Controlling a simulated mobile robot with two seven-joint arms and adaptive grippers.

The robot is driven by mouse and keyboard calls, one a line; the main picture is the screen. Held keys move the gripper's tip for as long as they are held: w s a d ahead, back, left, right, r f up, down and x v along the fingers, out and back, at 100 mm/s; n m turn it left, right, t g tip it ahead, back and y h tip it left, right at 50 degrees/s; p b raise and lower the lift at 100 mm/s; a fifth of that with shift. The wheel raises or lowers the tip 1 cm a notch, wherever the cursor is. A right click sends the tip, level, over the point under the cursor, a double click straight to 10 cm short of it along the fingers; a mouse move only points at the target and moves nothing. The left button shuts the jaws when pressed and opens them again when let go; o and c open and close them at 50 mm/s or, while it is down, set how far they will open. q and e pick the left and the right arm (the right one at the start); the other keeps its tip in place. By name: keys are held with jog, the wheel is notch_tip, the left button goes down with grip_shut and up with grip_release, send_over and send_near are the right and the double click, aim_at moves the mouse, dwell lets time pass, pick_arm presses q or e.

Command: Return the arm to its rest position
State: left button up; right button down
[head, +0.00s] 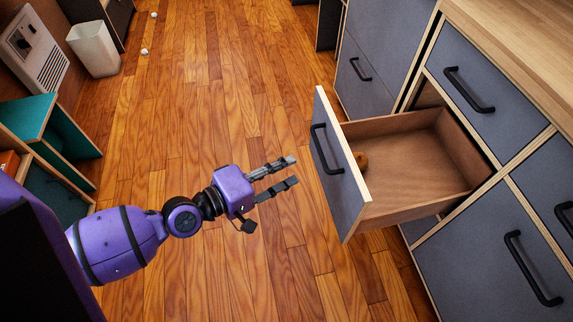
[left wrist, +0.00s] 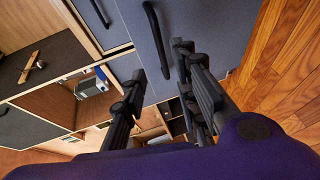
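My left arm reaches in from the left in the head view. Its gripper (head: 294,171) is open and empty, with its two fingers apart and pointing right. It hangs above the wooden floor, left of the open drawer (head: 420,165), with a gap between the fingertips and the drawer's black handle (head: 321,149). In the left wrist view the open fingers (left wrist: 161,60) show with a grey front and black handle (left wrist: 157,38) beyond them. My right gripper is not in view.
A small brown object (head: 361,160) lies in the drawer behind its front panel. Grey cabinets with a wooden countertop (head: 520,35) line the right. A teal shelf unit (head: 45,125), a white bin (head: 95,50) and small white objects (head: 145,51) are at the left. The middle floor is clear.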

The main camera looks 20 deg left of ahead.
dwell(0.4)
